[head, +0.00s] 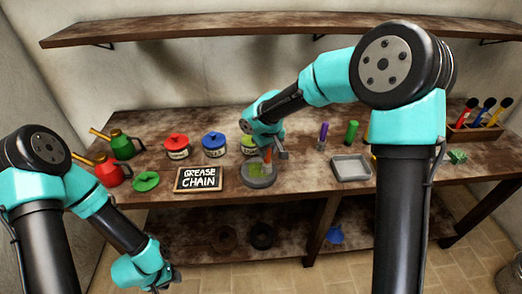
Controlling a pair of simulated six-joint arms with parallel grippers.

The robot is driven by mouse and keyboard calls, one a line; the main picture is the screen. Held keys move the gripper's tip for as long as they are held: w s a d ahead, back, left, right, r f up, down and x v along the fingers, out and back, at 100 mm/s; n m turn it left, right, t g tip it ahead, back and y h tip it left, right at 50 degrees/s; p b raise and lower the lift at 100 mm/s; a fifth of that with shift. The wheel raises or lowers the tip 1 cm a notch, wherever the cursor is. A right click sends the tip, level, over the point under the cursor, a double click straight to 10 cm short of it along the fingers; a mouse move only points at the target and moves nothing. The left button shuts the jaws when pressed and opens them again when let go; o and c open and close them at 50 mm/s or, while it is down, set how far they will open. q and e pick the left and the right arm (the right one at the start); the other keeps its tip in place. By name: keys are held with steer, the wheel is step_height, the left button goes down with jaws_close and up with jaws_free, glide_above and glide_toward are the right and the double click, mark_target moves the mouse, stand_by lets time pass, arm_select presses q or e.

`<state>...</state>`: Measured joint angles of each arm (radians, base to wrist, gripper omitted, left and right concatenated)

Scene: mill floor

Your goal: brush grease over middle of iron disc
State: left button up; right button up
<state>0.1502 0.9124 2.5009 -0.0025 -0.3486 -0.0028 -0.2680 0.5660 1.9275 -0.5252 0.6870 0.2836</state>
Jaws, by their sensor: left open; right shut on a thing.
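The iron disc (258,182) is a grey round piece lying on the bench in front of the pots. A patch of yellow-green grease (256,170) shows on its top. My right gripper (271,150) is shut on a brush (267,157) with an orange-red part showing, held down over the disc. The gripper hides much of the brush, and I cannot tell whether its tip touches the disc. My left gripper (170,281) is open and empty, low in front of the bench.
A sign reading "GREASE CHAIN" (199,179) stands left of the disc. Red (176,146), blue (214,145) and yellow-green (248,146) pots stand behind. Oil cans (122,146) are at left. A grey tray (350,168) and tool rack (484,125) are right.

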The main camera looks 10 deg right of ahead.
steer(key=shift+s+d, duration=0.1)
steer(key=shift+d, duration=0.35)
steer(key=shift+d+r, duration=0.15)
steer(key=shift+r, duration=3.9)
steer(key=shift+f, duration=0.1)
